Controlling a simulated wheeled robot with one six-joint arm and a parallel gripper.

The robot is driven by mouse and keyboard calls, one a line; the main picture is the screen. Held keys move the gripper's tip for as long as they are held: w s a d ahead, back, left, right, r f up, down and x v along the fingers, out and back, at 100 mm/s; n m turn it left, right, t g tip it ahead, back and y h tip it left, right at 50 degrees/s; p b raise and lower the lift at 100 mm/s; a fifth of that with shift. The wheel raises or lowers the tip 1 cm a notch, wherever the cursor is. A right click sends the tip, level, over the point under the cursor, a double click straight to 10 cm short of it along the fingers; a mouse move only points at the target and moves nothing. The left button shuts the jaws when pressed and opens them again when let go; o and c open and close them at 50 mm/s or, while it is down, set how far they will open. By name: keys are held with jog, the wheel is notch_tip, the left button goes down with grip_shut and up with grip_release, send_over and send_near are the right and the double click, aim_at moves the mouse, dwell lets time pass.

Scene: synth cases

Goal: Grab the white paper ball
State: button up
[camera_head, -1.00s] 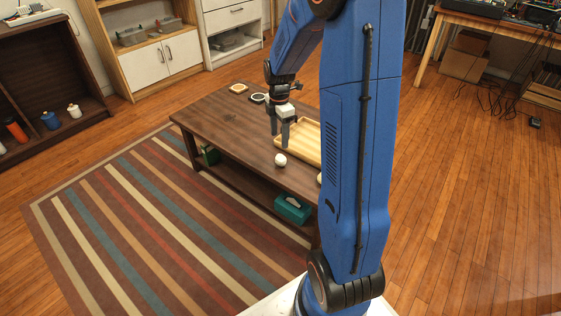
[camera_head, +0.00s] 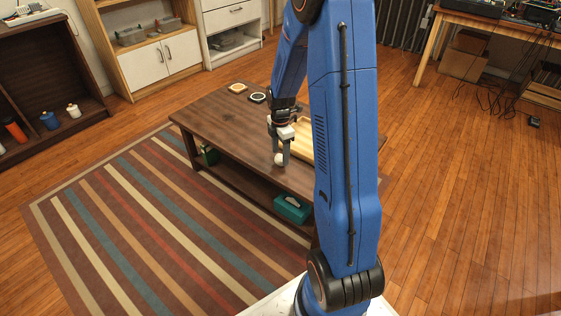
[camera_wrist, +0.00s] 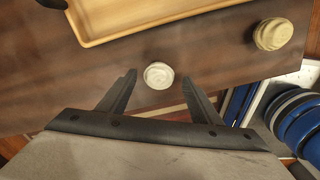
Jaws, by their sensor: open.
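The white paper ball (camera_head: 279,159) sits on the dark wooden coffee table (camera_head: 215,120), near its front edge. In the wrist view the ball (camera_wrist: 158,76) looks round and off-white, between the tips of my fingers or just beyond them. My gripper (camera_wrist: 158,78) is open, with one finger on each side of the ball and a gap at both sides. In the head view my gripper (camera_head: 279,156) hangs over the table with its fingers pointing down at the ball, partly overlapping it.
A wooden tray (camera_wrist: 97,41) lies on the table just beyond the ball. A beige round object (camera_wrist: 273,34) lies to the right in the wrist view. Two coasters, one wooden (camera_head: 237,88) and one dark-rimmed (camera_head: 257,97), lie at the table's far end. A teal box (camera_head: 292,208) is on the lower shelf.

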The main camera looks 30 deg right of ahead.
jog(key=shift+c, duration=0.5)
jog(key=c, duration=1)
jog(key=shift+c, duration=0.4)
